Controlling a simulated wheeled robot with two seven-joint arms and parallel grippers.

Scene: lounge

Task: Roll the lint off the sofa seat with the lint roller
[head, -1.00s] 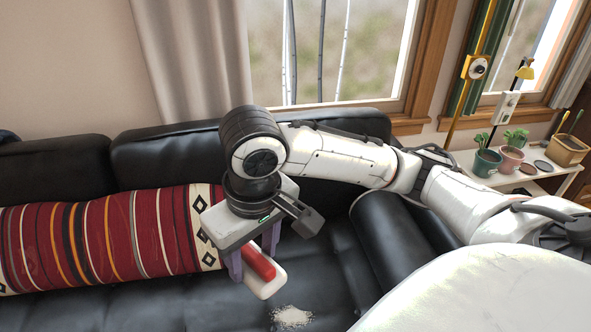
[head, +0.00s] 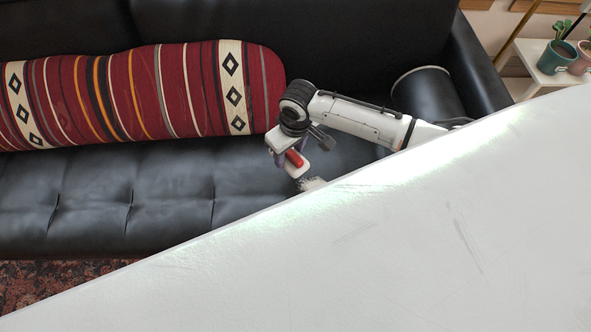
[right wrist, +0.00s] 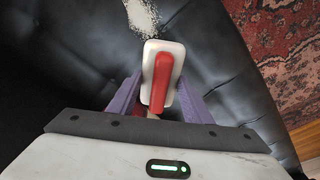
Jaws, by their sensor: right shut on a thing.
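My right gripper (head: 290,157) is shut on the lint roller (head: 294,159), which has a red part and a white part, above the black sofa seat (head: 180,195). The pale lint patch (head: 313,183) lies on the seat just below and right of the roller in the head view, partly hidden by a large white surface of mine. In the right wrist view, the roller (right wrist: 163,85) sits between the purple fingers, and the lint (right wrist: 142,15) lies beyond its white end. I cannot tell whether the roller touches the seat. My left gripper is out of view.
A striped red bolster (head: 150,95) lies along the sofa at left. A black cylindrical cushion (head: 428,93) is by the right armrest. A small white table (head: 545,65) with pots stands at the far right. The seat left of the gripper is clear.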

